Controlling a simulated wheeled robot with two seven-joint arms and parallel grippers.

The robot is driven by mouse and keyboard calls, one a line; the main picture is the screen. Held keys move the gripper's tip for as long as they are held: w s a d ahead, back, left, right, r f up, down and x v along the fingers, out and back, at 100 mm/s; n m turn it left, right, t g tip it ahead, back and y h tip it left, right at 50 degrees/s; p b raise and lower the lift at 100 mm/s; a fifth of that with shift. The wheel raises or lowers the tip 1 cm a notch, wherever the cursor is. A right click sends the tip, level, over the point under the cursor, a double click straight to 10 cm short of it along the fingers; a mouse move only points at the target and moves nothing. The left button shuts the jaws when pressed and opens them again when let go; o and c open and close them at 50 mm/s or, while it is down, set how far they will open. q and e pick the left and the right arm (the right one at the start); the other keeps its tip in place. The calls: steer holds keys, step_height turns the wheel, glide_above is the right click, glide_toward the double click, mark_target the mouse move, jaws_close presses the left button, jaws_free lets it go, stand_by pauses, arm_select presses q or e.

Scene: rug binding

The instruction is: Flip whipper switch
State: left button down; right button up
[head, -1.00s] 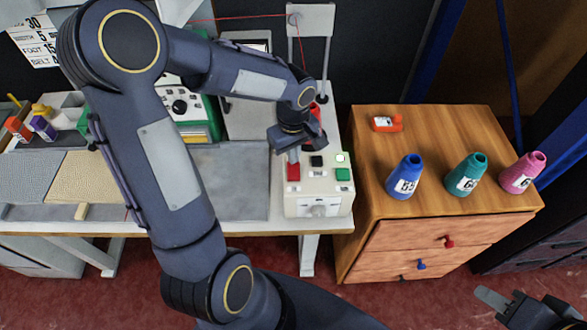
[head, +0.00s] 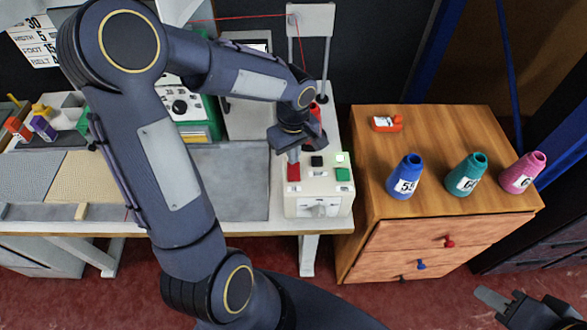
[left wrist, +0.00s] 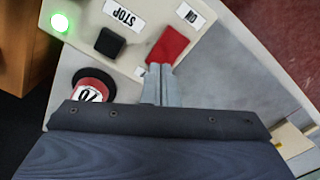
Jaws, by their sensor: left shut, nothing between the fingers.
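A cream control box (head: 318,205) stands at the right end of the bench. It carries a red rocker switch (head: 293,172), a black switch (head: 316,161), a green button (head: 343,174) and a round lamp (head: 341,158). In the left wrist view the red rocker (left wrist: 170,45) has an ON label beside it, and the lamp (left wrist: 60,22) glows green. My left gripper (head: 293,156) is shut and empty, fingertips (left wrist: 160,72) at the rocker's near end; contact is unclear. My right gripper (head: 522,301) is open and empty at the lower right.
A red thread cone (left wrist: 92,88) stands close beside my left gripper. A wooden cabinet (head: 450,122) on the right bears blue (head: 404,178), green (head: 466,176) and pink (head: 522,174) cones. A grey plate (head: 230,190) lies left of the box.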

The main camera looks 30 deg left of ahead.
mark_target(294, 166)
arm_select(q)
steer(key=shift+f+b, duration=0.95)
steer(key=shift+f, duration=0.05)
stand_by(0.5)
steer(key=shift+r, duration=0.15)
steer(key=shift+r+p, duration=2.4)
steer(key=shift+r, duration=1.05)
steer(key=s+d+r+m+t+h, duration=0.2)
steer(key=s+r+m, duration=0.2)
steer(key=s, duration=0.4)
steer(key=s+d+r+m+t+h, duration=0.1)
steer(key=s+d+r+m+t, duration=0.1)
steer(key=s+m, duration=0.4)
steer(key=s+r+t, duration=0.1)
steer(key=s+r, duration=0.1)
steer(key=s, duration=0.1)
steer(key=shift+r+m+t+h, duration=0.3)
steer(key=shift+r+m+h, duration=0.1)
